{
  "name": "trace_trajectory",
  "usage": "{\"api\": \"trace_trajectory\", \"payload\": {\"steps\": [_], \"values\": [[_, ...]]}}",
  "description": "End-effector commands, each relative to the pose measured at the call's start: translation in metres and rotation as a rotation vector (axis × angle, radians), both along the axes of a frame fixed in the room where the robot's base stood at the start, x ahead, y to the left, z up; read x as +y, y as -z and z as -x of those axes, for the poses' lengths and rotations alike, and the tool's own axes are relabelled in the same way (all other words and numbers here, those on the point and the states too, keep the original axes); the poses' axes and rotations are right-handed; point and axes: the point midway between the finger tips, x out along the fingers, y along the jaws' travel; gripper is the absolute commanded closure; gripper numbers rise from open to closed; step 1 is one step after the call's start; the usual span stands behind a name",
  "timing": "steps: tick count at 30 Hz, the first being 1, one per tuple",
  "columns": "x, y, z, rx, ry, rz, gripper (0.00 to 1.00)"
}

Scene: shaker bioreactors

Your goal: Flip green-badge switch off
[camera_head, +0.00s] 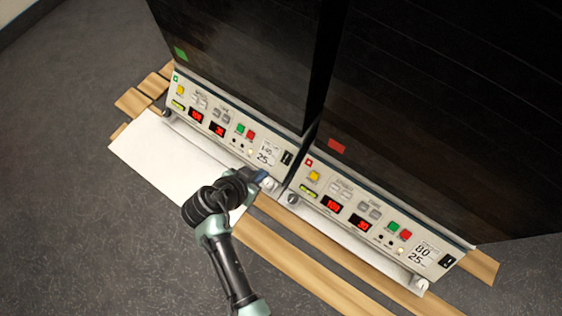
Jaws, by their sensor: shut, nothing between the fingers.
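The left shaker has a green badge (180,54) on its dark door and a small green mark at the left end of its control panel (215,128). Its black power switch (286,158) is at the panel's right end; the rocker is too small to tell its position. My gripper (266,180) is shut and empty, just below and left of that switch, close to the panel's lower right corner. The fingertips are small and partly hidden by the wrist. I cannot tell whether they touch the panel.
The right shaker with a red badge (336,146) has a similar panel (350,207) and its own black switch (448,261). A white plate (165,160) juts out below the left panel. Wooden slats (300,258) lie underneath. Grey floor (90,235) is clear at left.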

Motion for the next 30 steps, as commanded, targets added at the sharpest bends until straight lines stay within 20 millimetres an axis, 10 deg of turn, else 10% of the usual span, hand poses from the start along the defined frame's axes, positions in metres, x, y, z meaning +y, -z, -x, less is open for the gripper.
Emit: {"api": "trace_trajectory", "payload": {"steps": [16, 30], "values": [[0.003, 0.009, -0.004, -0.002, 0.000, 0.000, 1.00], [-0.028, 0.078, -0.046, -0.002, 0.002, 0.000, 1.00]]}}
